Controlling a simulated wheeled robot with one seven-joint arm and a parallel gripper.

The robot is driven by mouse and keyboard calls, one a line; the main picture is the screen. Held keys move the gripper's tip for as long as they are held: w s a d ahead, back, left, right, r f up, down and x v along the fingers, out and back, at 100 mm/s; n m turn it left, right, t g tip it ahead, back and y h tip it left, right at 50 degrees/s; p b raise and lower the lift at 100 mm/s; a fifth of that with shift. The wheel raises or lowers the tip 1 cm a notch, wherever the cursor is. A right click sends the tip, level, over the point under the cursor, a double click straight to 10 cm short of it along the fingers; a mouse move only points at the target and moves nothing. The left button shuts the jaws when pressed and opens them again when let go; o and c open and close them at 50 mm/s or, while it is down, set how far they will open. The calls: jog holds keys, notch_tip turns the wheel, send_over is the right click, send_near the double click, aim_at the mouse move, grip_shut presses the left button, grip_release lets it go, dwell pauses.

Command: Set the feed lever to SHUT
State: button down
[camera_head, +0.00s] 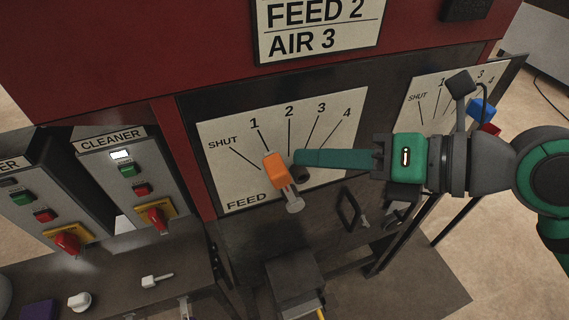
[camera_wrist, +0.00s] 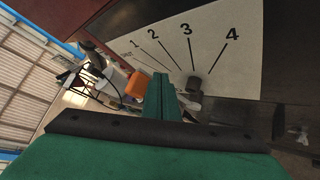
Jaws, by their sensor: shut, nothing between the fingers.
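The feed lever has an orange grip (camera_head: 275,169) and a grey arm, in front of the white FEED plate (camera_head: 228,186) marked SHUT, 1, 2, 3, 4. In the head view the grip lies just below the line to 1, right of the SHUT line. It stands out from the plate, so its exact setting is hard to tell. My gripper (camera_head: 300,158) is shut and empty, its green fingers close to the right of the grip. In the wrist view the fingers (camera_wrist: 162,80) are right of the orange grip (camera_wrist: 137,85); whether they touch is unclear.
A second dial plate (camera_head: 418,110) with a blue-tipped lever (camera_head: 482,109) is at the right. A CLEANER switch box (camera_head: 120,185) stands left. A sign (camera_head: 315,28) reading FEED 2, AIR 3 hangs above. A dark box (camera_head: 293,280) sits below the FEED plate.

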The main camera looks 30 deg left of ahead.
jog(key=shift+s+a, duration=0.1)
dwell(0.7)
jog(key=shift+s+a+f, duration=0.1)
jog(key=shift+s+a, duration=0.1)
jog(key=shift+s, duration=0.05)
jog(key=shift+s+a+f, duration=0.25)
jog(key=shift+s+a, duration=0.2)
jog(key=shift+s, duration=0.15)
jog(key=shift+s+a+f, duration=0.2)
jog(key=shift+s+a, duration=0.25)
jog(key=shift+s, duration=0.1)
dwell(2.3)
jog(key=shift+w+d+r, duration=0.3)
jog(key=shift+w+d, duration=0.3)
jog(key=shift+w, duration=0.15)
jog(key=shift+w+d+r, duration=0.25)
jog(key=shift+w+d, duration=0.35)
jog(key=shift+w, duration=0.15)
jog(key=shift+w+d+r, duration=0.25)
jog(key=shift+w+d, duration=0.25)
jog(key=shift+w, duration=0.15)
jog(key=shift+w+d+r, duration=0.2)
jog(key=shift+w+d, duration=0.25)
jog(key=shift+w, duration=0.15)
jog(key=shift+w+d+r, duration=0.25)
jog(key=shift+w+d, duration=0.25)
jog(key=shift+w, duration=0.15)
